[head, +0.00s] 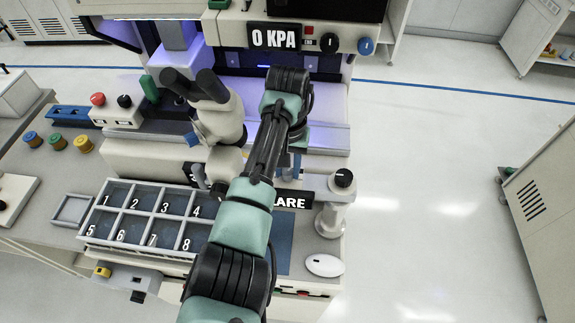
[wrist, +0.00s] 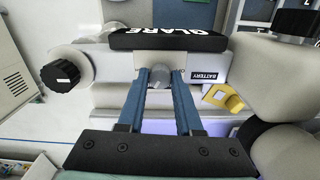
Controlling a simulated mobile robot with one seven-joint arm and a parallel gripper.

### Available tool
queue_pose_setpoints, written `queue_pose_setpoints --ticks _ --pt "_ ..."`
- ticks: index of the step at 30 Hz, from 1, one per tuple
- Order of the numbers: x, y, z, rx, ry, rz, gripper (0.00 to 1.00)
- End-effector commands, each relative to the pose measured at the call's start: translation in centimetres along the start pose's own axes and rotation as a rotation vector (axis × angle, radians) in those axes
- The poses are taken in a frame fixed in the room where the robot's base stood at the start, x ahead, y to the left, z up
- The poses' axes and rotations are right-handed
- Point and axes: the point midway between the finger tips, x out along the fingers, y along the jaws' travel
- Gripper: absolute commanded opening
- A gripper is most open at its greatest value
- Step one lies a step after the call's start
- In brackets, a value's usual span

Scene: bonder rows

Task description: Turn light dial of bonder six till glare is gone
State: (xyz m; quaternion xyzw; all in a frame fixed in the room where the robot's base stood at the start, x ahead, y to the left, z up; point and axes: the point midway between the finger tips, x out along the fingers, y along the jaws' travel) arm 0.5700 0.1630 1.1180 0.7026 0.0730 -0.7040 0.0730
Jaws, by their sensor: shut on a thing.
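My gripper (wrist: 160,82) has its two blue fingers shut on a small round grey dial (wrist: 160,74), close to a black sign reading GLARE (wrist: 168,39). The sign is upside down in the wrist view. In the head view my arm covers the dial and part of the GLARE sign (head: 291,200), so only its last letters show. A bonder number plate (head: 190,174) is mostly hidden, and I cannot read it.
A black knob on a pale post (head: 343,178) stands right of the sign. A numbered tray (head: 84,226) lies at the front left. A 0 KPA display (head: 275,38) is at the back. A white mouse-like object (head: 324,265) lies at the front right. The floor right is open.

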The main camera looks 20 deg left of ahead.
Motion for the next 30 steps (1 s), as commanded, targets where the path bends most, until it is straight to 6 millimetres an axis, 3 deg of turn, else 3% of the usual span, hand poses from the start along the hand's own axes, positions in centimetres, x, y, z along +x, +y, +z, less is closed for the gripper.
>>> queue_pose_setpoints --ticks 6,7,12,23,30 --pt "-0.1 0.0 -0.1 0.001 0.004 -0.001 0.00" --pt "-0.1 0.0 -0.1 0.001 0.004 -0.001 0.36" --pt "-0.1 0.0 -0.1 0.001 0.004 0.000 0.64" --pt "-0.5 0.0 -0.1 0.002 0.004 0.000 0.64" --pt "-4.4 0.0 -0.2 0.004 0.010 0.000 0.64"
